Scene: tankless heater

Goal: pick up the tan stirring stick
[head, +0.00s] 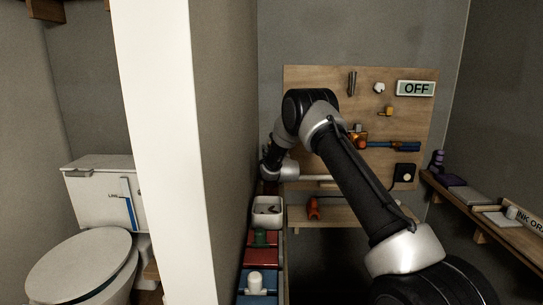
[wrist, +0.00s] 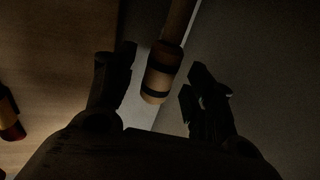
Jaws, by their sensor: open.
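In the wrist view, a tan stick-like thing with dark bands (wrist: 161,72), which looks like the tan stirring stick, comes down from the top edge. Its lower end lies in the gap between the fingers of my gripper (wrist: 161,68). The fingers stand apart on either side of it, with dark space showing on both sides; the view is dim and I cannot tell its depth. In the head view my gripper is at the left end of my arm, by the wall, mostly hidden. I cannot make out the stick there.
A wooden pegboard (head: 300,95) with tools and an OFF sign (head: 416,88) is on the back wall. A white bin (head: 267,222), a red bin (head: 262,257) and a blue bin (head: 250,298) line the partition's right side. A shelf (head: 490,232) runs along the right wall.

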